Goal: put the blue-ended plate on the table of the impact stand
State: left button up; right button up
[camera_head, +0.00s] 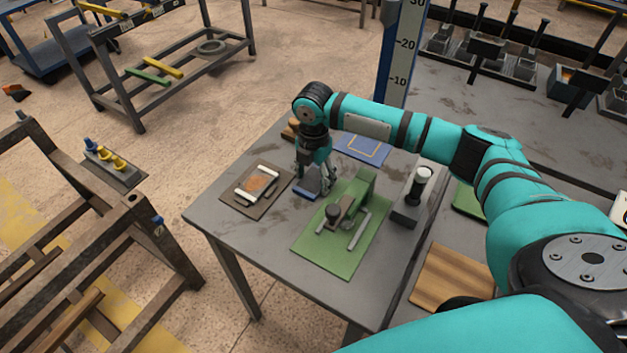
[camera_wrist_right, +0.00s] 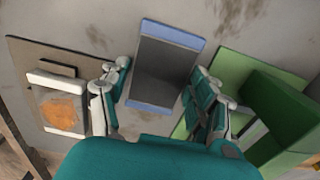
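In the head view the plate (camera_head: 313,185) shows partly below my right gripper (camera_head: 314,182), on the grey table. My right gripper (camera_wrist_right: 160,72) points down with its fingers apart, one on each side of the plate, with visible gaps. A tall blue post with a number scale (camera_head: 398,60), seemingly the impact stand, rises behind the table; I cannot make out its table. My left gripper is out of view.
On the grey table (camera_head: 235,225), a brown board with a white-ended piece (camera_head: 256,187) lies left of the plate. A green fixture on a green mat (camera_head: 335,240) stands close at right. A blue mat (camera_head: 362,147) lies behind.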

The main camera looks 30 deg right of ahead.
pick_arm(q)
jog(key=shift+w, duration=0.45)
pick_arm(e)
jog(key=shift+w+r, duration=0.1)
grip_shut()
jog(key=shift+r, duration=0.15)
